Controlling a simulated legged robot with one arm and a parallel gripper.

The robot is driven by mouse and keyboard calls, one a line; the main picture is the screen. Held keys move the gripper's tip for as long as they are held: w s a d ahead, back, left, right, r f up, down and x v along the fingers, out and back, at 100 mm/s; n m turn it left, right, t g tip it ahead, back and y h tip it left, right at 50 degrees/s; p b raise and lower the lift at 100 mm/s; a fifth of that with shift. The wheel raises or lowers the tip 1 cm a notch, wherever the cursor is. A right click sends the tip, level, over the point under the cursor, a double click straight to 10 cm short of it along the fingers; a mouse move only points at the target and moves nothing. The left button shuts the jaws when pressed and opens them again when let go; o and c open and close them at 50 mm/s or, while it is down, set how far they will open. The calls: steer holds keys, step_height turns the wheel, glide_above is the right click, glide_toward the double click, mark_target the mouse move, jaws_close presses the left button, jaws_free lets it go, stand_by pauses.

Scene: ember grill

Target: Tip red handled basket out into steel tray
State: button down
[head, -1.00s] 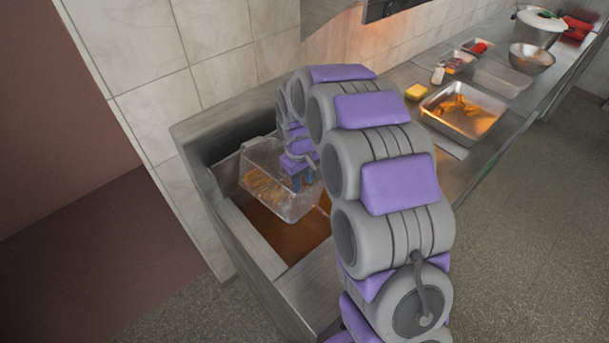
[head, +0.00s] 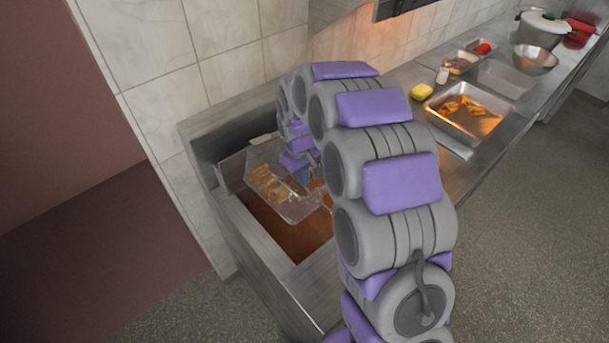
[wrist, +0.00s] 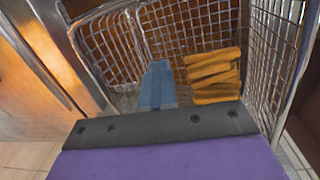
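The wire basket (head: 292,207) is tilted over the fryer's brown oil (head: 285,232), with golden fries (head: 268,184) inside. In the wrist view its mesh (wrist: 190,28) fills the upper part, and the fries (wrist: 213,75) lie stacked at right of centre. My gripper (head: 303,174) is at the basket's right side and appears shut on it; its blue fingertip part (wrist: 157,85) shows against the mesh. The red handle is not visible. The steel tray (head: 441,124) sits on the counter to the right, with golden pieces in it.
A yellow block (head: 421,91), a shaker (head: 442,75), a clear empty tray (head: 508,80), a steel bowl (head: 534,60) and a large pot (head: 541,30) stand along the counter. The tiled wall (head: 230,75) rises behind the fryer. Open floor (head: 530,210) lies at right.

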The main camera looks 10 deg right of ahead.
steer(key=shift+d, duration=0.65)
steer(key=shift+a, duration=0.4)
steer(key=c, duration=1.8)
jaws_free()
steer(key=shift+a, duration=0.15)
steer(key=shift+o, duration=0.9)
steer(key=o, duration=0.4)
steer(key=shift+d, duration=0.4)
steer(key=shift+c, duration=0.2)
steer(key=shift+a+r, duration=0.1)
steer(key=shift+a, duration=0.1)
